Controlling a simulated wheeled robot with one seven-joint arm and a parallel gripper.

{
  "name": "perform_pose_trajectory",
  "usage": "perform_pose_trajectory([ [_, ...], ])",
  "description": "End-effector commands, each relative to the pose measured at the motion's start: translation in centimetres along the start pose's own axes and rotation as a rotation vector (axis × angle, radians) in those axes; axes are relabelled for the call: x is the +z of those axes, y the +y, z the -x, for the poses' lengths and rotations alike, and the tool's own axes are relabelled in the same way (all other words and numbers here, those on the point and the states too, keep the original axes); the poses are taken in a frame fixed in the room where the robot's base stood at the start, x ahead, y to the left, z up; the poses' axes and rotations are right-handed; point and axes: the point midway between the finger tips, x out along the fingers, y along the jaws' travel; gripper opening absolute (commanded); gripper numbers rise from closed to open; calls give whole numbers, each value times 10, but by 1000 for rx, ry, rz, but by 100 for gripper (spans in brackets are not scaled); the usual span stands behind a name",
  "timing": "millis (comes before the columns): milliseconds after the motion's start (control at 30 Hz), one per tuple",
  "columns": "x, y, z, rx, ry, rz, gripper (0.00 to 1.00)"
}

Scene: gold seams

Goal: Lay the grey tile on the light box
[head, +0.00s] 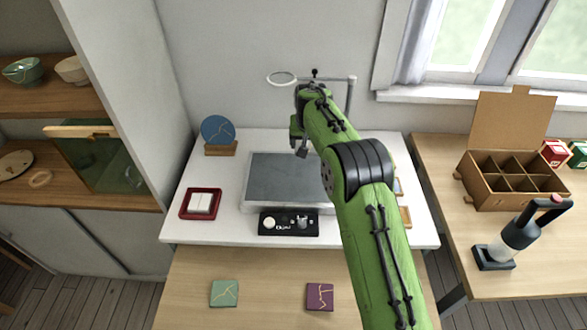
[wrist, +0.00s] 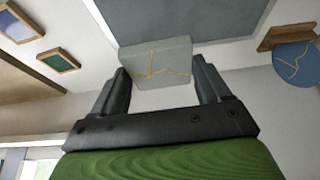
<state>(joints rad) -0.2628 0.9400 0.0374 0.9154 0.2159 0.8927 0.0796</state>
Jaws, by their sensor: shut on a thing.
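The grey tile (wrist: 156,63) with thin gold seams is held between the two fingers of my gripper (wrist: 160,70) in the wrist view. The light box (head: 268,178) is a flat slab with a dark grey top and pale rim on the white table. Its dark top also shows in the wrist view (wrist: 200,18), past the tile. In the head view my gripper (head: 299,148) is above the back part of the light box, and the tile cannot be made out clearly there. The tile's height over the box cannot be told.
A control panel (head: 288,223) lies before the light box. A red tray with white blocks (head: 200,203) and a blue disc on a stand (head: 218,131) are left. A ring on a metal arm (head: 282,79) stands behind. Green (head: 224,293) and purple (head: 319,297) tiles lie in front.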

Motion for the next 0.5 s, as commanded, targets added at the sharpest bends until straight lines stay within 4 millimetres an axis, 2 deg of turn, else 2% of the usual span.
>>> perform_pose_trajectory([
  [33, 7, 0, -14, 1, -6, 0, 41],
  [100, 13, 1, -29, 1, -5, 0, 41],
  [400, 35, 1, -81, 2, -5, -1, 41],
  [500, 37, 1, -88, 1, -3, -1, 41],
])
